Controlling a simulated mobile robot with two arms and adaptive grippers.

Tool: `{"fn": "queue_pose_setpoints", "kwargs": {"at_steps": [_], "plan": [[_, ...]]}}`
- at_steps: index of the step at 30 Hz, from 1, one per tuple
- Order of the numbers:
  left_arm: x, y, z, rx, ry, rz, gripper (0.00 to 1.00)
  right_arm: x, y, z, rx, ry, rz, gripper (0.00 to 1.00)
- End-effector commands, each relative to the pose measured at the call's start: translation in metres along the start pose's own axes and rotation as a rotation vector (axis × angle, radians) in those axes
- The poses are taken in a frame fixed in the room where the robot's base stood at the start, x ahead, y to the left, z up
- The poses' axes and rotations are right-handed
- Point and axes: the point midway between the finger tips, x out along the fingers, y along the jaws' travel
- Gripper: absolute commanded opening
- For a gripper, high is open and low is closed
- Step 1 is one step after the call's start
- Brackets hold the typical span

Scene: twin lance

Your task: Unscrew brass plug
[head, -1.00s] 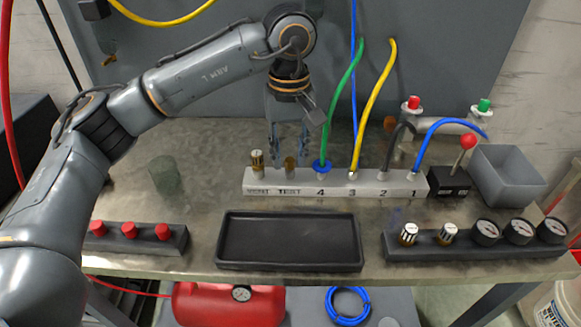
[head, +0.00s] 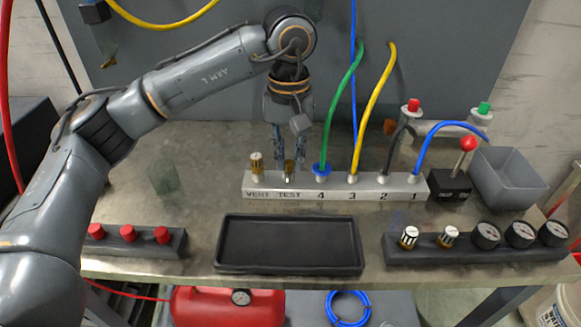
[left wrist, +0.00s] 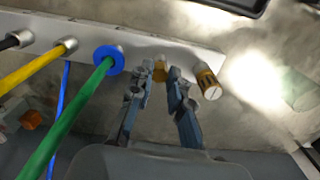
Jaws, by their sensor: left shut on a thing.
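The brass plug (head: 289,170) sits upright at the port labelled TEST on the pale manifold block (head: 395,188). My left gripper (head: 288,160) comes down on it from above, with one finger on each side, and is shut on it. In the left wrist view the brass plug (left wrist: 160,68) shows between the two fingertips (left wrist: 161,74), partly hidden by them. I cannot tell how far its thread is in the port. My right gripper is not in view.
A blue collar with a green hose (head: 322,168) is close right. An empty black tray (head: 290,243) lies in front. A grey bin (head: 508,180) stands at the right.

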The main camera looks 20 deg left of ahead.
Motion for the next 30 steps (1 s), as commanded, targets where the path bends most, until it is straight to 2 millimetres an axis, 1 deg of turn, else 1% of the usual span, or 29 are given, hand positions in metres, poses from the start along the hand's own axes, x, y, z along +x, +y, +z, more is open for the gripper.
{"fn": "queue_pose_setpoints", "kwargs": {"at_steps": [30], "plan": [[-0.0004, -0.0007, -0.0014, -1.468, 0.002, -0.004, 0.00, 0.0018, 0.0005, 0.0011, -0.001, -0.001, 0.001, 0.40]]}}
